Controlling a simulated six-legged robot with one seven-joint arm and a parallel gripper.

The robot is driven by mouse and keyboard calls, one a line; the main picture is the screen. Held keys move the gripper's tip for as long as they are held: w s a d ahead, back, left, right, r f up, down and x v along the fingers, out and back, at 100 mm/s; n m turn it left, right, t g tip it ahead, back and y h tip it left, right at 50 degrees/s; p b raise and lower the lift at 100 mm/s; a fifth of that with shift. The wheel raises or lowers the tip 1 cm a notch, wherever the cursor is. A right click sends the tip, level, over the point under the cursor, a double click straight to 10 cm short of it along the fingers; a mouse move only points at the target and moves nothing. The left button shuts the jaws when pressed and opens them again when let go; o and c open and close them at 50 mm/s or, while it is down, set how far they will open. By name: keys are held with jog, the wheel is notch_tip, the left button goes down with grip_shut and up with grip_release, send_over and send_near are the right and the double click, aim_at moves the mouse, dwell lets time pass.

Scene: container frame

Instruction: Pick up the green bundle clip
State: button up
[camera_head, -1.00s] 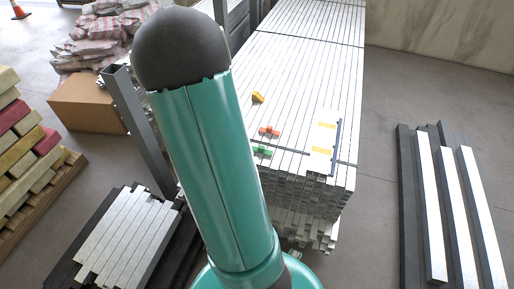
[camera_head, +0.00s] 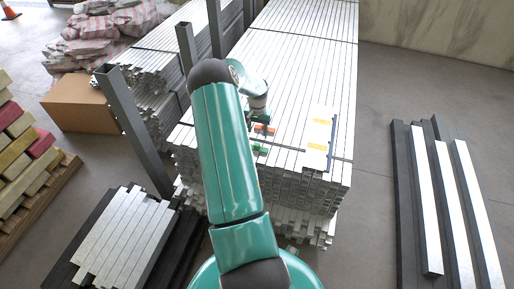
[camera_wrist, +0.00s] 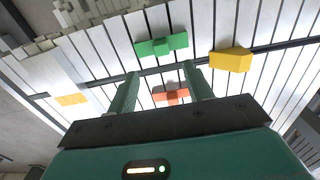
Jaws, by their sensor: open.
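The green bundle clip (camera_wrist: 161,45) lies on the pale metal bars in the wrist view, just past my fingertips. In the head view the green clip (camera_head: 259,149) sits near the front end of the bar stack, partly beside my arm. My gripper (camera_wrist: 161,72) is open and empty, its two green fingers spread above the bars. An orange-red clip (camera_wrist: 171,97) shows between the fingers below, nearer my palm. A yellow clip (camera_wrist: 231,60) lies right of the right finger. In the head view my wrist hides the yellow clip and the gripper is small beside the orange clip (camera_head: 265,128).
A white plate with yellow marks (camera_head: 318,147) and a dark rod lie on the stack's right side. Grey posts (camera_head: 137,130) stand left of my arm. Loose bars (camera_head: 440,200) lie on the floor at right. A cardboard box (camera_head: 88,104) stands at left.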

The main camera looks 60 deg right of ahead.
aim_at(257, 144)
notch_tip(257, 144, down, 10)
jog(key=shift+w+r, duration=0.1)
jog(key=shift+r, duration=0.1)
jog(key=c, duration=1.1)
